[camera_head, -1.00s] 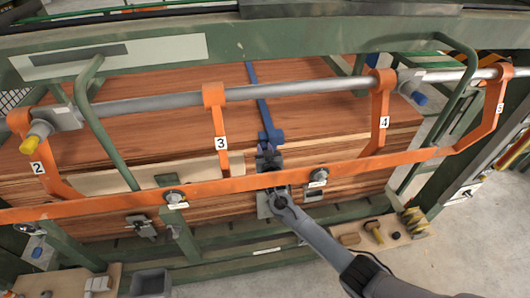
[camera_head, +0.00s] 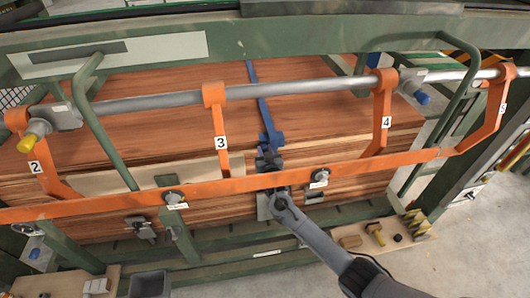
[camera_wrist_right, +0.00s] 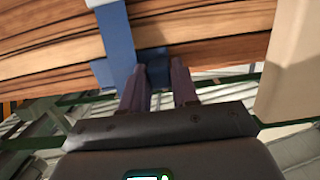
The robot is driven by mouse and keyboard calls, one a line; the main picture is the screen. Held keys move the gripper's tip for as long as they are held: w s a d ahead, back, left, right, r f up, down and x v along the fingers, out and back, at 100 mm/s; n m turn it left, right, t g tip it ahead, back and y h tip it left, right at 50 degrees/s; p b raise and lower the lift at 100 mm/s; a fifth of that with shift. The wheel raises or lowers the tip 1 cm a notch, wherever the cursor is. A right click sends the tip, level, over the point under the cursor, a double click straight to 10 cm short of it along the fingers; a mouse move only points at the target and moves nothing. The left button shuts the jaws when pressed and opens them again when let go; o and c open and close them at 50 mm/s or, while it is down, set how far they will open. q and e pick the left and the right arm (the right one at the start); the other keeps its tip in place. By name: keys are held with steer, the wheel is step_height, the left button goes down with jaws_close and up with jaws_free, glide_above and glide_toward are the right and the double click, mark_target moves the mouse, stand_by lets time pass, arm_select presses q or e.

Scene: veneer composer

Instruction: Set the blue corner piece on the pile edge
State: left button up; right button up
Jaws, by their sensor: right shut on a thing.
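The blue corner piece (camera_head: 271,138) is at the front top edge of the veneer pile (camera_head: 322,110), at the lower end of a long blue strap (camera_head: 258,90). My right gripper (camera_head: 268,160) is at the pile's front face, just below the piece and partly behind the orange rail. In the right wrist view the gripper (camera_wrist_right: 159,78) has its fingers on either side of a blue part of the corner piece (camera_wrist_right: 154,62), shut on it. The blue strap (camera_wrist_right: 118,40) runs over the wood edges there. Whether the piece sits flush on the edge is hard to tell. My left gripper is not in view.
An orange rail (camera_head: 235,185) with numbered orange arms and a grey bar (camera_head: 290,88) cross in front of and above the pile. A pale board (camera_head: 110,180) leans at the pile's front left. A small wooden shelf (camera_head: 357,246) with tools sits at lower right.

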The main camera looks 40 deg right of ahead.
steer(key=o, duration=1)
steer(key=s+a+f+n+g+y+p, duration=0.1)
steer(key=s+a+f+g+y, duration=0.15)
steer(key=s+a, duration=0.6)
steer(key=s+a+f+n+g+y, duration=0.1)
steer(key=s+a+f+y, duration=0.2)
steer(key=s, duration=1)
steer(key=s+a+f+n+g+y+p, duration=0.15)
steer(key=s+a+f, duration=0.4)
steer(key=s, duration=0.55)
steer(key=s+a+r+n+g, duration=0.4)
steer(key=s+a+r+g, duration=0.25)
steer(key=s, duration=0.45)
step_height(320, 180, up, 28)
steer(key=d+p, duration=0.1)
steer(key=p, duration=2.5)
steer(key=shift+f+y, duration=0.25)
steer(key=shift+y, duration=0.15)
